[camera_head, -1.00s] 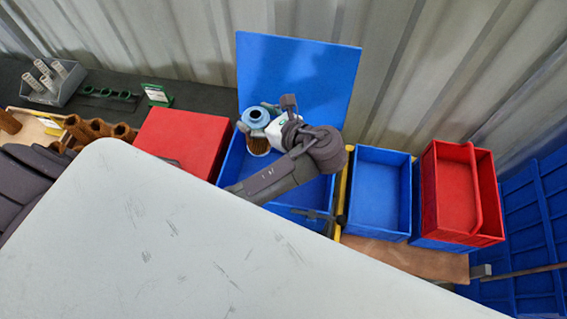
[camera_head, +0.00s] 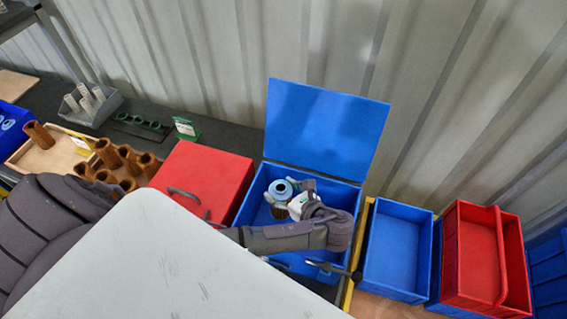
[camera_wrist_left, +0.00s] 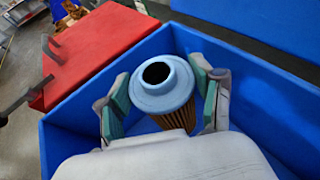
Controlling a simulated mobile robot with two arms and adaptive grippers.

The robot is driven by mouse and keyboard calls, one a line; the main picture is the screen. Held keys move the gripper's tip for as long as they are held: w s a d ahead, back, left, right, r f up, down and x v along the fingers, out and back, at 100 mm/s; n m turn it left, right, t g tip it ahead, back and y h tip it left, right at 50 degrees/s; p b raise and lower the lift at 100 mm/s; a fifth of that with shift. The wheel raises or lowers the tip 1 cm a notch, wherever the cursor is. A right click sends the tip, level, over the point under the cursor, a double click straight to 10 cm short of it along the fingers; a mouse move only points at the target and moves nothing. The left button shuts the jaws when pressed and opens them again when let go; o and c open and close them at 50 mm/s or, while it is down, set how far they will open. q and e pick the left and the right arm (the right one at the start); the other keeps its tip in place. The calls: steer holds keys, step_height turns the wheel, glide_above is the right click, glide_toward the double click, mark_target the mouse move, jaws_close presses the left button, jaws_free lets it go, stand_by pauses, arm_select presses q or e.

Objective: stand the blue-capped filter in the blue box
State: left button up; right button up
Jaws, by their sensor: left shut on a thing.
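The blue-capped filter (camera_head: 281,188) has a light-blue ring cap with a dark hole and a brown pleated body. It is upright, cap up, inside the outline of the open blue box (camera_head: 352,196), near its left side. My left gripper (camera_wrist_left: 162,98) is shut on the filter, one finger on each side just below the cap. In the left wrist view the filter (camera_wrist_left: 162,88) is between the green-padded fingers, with blue box walls (camera_wrist_left: 75,138) around it. The filter's lower end is hidden, so I cannot tell whether it touches the floor. My right gripper is not in view.
The blue lid (camera_head: 326,130) stands raised at the back. A closed red box (camera_head: 203,178) is close on the left. An open blue bin (camera_head: 398,247) and a red bin (camera_head: 482,258) stand right. Brown filters (camera_head: 112,155) and a grey rack (camera_head: 90,105) are left.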

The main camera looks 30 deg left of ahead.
arm_select(q)
step_height(320, 180, down, 4)
steer(key=shift+r+p, duration=0.1)
steer(key=shift+p, duration=0.2)
steer(key=shift+f, duration=0.2)
steer(key=o, duration=1.6)
steer(key=shift+f, duration=0.1)
steer(key=shift+c, duration=0.2)
steer(key=b+v, duration=0.1)
steer(key=v, duration=1.1)
steer(key=shift+r, duration=0.3)
